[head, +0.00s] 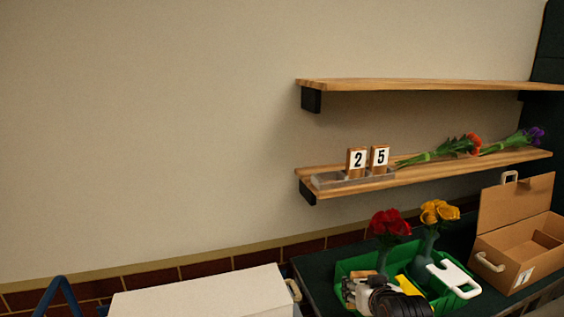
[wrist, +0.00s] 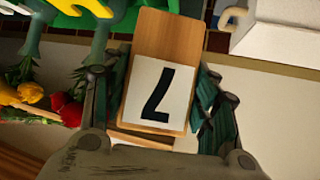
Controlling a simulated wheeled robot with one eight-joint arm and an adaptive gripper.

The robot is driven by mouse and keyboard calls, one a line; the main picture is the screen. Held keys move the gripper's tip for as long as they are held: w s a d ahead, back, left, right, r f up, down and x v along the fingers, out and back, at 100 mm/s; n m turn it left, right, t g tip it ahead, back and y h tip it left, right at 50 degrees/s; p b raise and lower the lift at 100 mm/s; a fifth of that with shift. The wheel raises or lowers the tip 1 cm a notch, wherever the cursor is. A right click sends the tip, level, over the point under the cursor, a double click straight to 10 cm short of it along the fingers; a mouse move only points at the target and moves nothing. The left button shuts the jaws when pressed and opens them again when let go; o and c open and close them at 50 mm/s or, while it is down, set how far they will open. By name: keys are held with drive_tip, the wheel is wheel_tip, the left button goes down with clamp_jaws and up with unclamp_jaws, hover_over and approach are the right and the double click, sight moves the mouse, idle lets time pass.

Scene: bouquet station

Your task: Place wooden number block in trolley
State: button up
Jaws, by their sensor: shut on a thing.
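My gripper (head: 362,288) is at the lower middle of the head view, in front of the green crate (head: 345,265). It is shut on a wooden number block (wrist: 166,38). In the wrist view the block lies between both fingers, and its white face shows a black 7 in that picture. In the head view only a small brown part of the block (head: 362,275) shows above my gripper. I cannot tell for sure which thing is the trolley.
Blocks 2 (head: 357,160) and 5 (head: 380,158) stand in a holder on the lower shelf (head: 420,173). Red flowers (head: 390,223) and yellow flowers (head: 438,212) rise by the crate. An open cardboard box (head: 505,255) is right, a white box (head: 200,296) lower left.

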wheel_tip(320, 180, down, 6)
drive_tip(key=w, duration=0.2)
drive_tip(key=shift+w+r, duration=0.2)
drive_tip(key=shift+w, duration=0.1)
